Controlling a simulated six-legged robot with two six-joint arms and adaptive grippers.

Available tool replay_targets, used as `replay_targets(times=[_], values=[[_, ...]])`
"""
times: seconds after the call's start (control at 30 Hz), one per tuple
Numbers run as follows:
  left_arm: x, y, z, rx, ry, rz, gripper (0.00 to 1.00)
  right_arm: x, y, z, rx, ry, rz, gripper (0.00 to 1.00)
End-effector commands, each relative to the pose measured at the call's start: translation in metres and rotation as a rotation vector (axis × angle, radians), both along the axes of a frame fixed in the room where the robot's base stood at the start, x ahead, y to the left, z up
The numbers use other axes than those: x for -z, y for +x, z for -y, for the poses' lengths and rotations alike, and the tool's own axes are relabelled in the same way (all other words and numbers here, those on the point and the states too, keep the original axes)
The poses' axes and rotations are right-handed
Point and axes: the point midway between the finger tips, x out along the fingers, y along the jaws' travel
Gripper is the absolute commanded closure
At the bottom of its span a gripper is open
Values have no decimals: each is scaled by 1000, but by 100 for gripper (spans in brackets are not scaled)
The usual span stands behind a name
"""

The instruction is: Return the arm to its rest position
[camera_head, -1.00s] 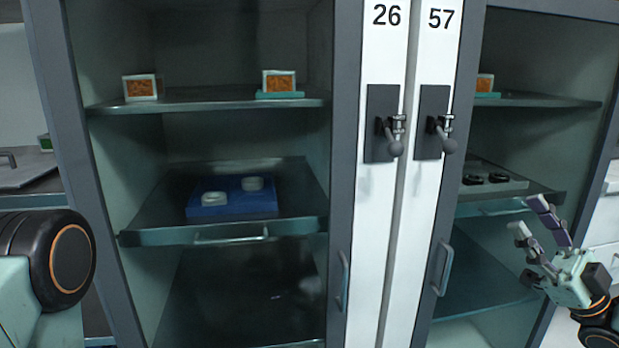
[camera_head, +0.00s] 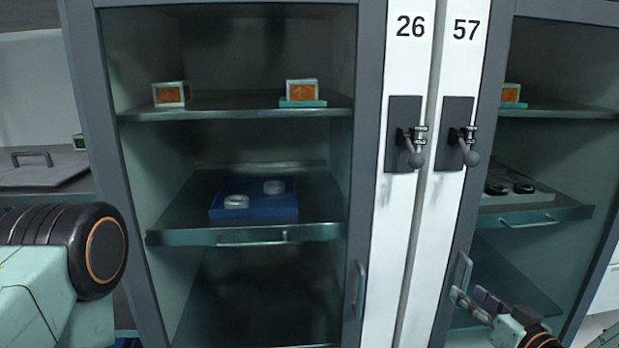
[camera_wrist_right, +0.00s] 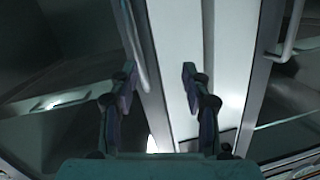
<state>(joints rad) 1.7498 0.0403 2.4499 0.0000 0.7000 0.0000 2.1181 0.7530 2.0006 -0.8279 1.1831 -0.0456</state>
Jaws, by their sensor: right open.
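My right gripper (camera_head: 472,303) shows at the lower right of the head view, in front of the right cabinet near its door handle. In the right wrist view the two fingers of the gripper (camera_wrist_right: 158,85) stand apart with nothing between them. Behind them are the white cabinet fronts and a handle. My left arm shows only as a thick link with a black joint at the left edge of the head view. My left gripper is out of view.
Cabinets 26 and 57 stand ahead with latch levers (camera_head: 414,150) (camera_head: 468,148) and handles (camera_head: 361,290) (camera_head: 462,272). A blue tray (camera_head: 254,211) with two round pieces sits on the left middle shelf (camera_head: 180,237). Orange-fronted boxes (camera_head: 171,94) (camera_head: 302,90) stand above.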

Motion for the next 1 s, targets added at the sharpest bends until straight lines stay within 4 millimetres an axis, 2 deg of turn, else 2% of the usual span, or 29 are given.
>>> replay_targets(times=[0.03,0.1,0.17,0.27,0.3,0.37,0.43,0.5,0.6,0.7,0.73,0.87,1.0], values=[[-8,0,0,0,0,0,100,24,-15,-17,3,11,-139,52],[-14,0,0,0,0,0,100,59,-40,-34,23,22,-323,52],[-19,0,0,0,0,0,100,85,-67,-47,37,24,-472,52],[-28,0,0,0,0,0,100,119,-120,-65,63,15,-705,52],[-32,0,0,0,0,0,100,130,-144,-71,73,6,-794,52],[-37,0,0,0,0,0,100,143,-180,-79,87,-13,-922,52],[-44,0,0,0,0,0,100,152,-225,-86,104,-43,-1064,52],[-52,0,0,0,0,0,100,156,-269,-91,116,-85,-1191,52],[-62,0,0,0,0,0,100,152,-324,-94,118,-160,-1329,52],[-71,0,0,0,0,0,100,148,-356,-98,80,-230,-1393,52],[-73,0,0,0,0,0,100,147,-361,-99,67,-245,-1402,52],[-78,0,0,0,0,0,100,147,-374,-102,37,-278,-1425,52],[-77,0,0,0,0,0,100,149,-375,-102,37,-275,-1429,52]])
